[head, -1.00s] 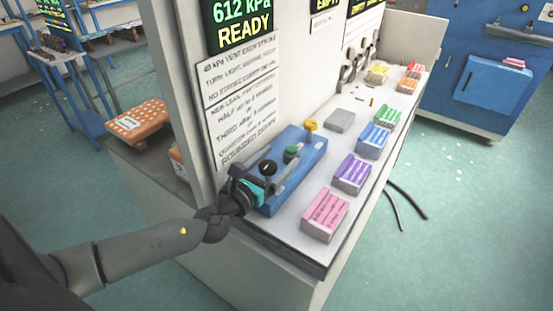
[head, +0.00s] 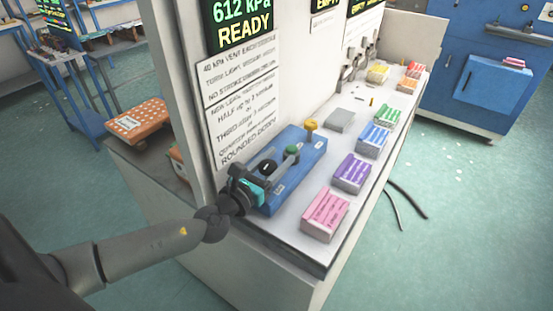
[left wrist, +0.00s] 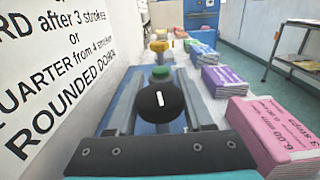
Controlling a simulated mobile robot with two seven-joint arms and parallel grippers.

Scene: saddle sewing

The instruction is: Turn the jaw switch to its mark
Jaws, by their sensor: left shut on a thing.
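A blue block (head: 310,152) lies along the white bench by the wall. It carries a black round knob (head: 267,168) with a short white line on top, a green knob (head: 291,151) and a yellow knob (head: 311,125). My left gripper (head: 265,162) is shut on the black knob, with one grey finger on each side. In the left wrist view the black knob (left wrist: 160,102) sits between the fingers, its white line almost straight up the picture. The green knob (left wrist: 161,74) is just beyond. Any mark on the block is hidden. My right gripper is not in view.
A row of coloured boxes runs along the bench's outer side, with a pink box (head: 325,214) and a purple box (head: 351,173) nearest. The printed wall panel (head: 240,100) rises close beside my left gripper.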

